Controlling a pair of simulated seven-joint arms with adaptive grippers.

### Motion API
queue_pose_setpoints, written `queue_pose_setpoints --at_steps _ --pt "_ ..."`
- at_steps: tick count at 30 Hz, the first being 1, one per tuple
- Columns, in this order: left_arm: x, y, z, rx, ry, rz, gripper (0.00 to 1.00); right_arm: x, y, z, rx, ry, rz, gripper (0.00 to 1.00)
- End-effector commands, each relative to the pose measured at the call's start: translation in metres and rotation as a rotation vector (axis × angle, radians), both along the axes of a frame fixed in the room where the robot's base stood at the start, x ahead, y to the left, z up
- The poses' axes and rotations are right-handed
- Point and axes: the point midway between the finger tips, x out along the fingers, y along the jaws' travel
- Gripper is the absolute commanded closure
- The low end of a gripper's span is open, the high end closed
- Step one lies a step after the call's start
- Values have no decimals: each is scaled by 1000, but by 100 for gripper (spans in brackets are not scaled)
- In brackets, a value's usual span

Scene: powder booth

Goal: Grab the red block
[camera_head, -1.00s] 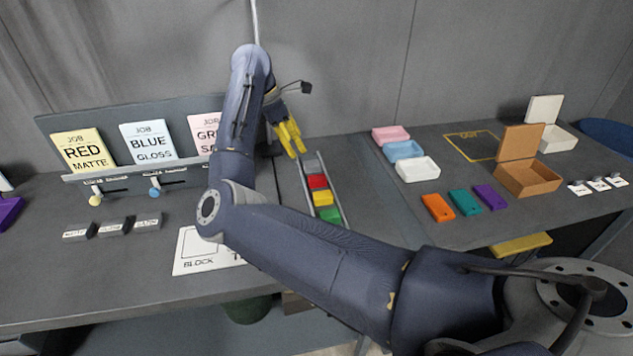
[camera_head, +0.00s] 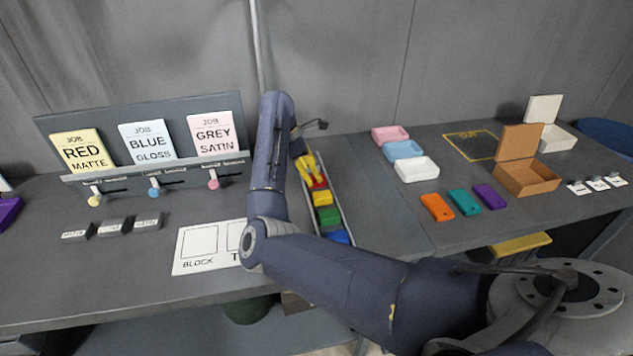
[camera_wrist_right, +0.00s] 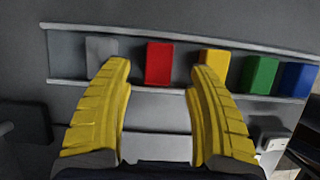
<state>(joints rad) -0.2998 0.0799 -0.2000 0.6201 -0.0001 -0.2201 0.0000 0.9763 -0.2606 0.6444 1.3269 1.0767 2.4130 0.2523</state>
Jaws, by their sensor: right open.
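The red block (camera_wrist_right: 159,63) sits in a rack between a grey block (camera_wrist_right: 101,52) and a yellow block (camera_wrist_right: 213,66) in the right wrist view. In the head view the red block (camera_head: 319,184) shows only in part, behind my right gripper (camera_head: 309,171). My right gripper is open with yellow fingers; in the right wrist view the fingertips (camera_wrist_right: 163,72) are on either side of the red block, the left one near the grey block and the right one over the yellow block. I cannot tell whether they touch anything. My left gripper is not in view.
The rack (camera_head: 346,227) also holds a green block (camera_head: 328,216) and a blue block (camera_head: 338,237). A white card marked BLOCK (camera_head: 208,262) lies left of my right arm. Job cards (camera_head: 147,143) stand at the back left. Trays (camera_head: 417,169) and coloured pieces (camera_head: 464,202) lie to the right.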

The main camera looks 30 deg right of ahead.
Motion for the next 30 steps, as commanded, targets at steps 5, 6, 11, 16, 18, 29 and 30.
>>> queue_pose_setpoints --at_steps 5,6,11,16,18,29,30 --pt "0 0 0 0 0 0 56 -2 -12 -22 -2 4 -1 42" --pt "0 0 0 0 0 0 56 -3 -13 -26 -1 2 -2 42" --pt "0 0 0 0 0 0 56 -4 -16 -37 -1 1 0 42" --pt "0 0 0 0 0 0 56 -4 -17 -39 0 0 0 42" --pt "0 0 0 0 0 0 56 -4 -17 -39 0 0 0 42" --pt "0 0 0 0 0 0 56 -4 -17 -39 0 0 0 73" --pt "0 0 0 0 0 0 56 -4 -17 -39 0 0 0 77"
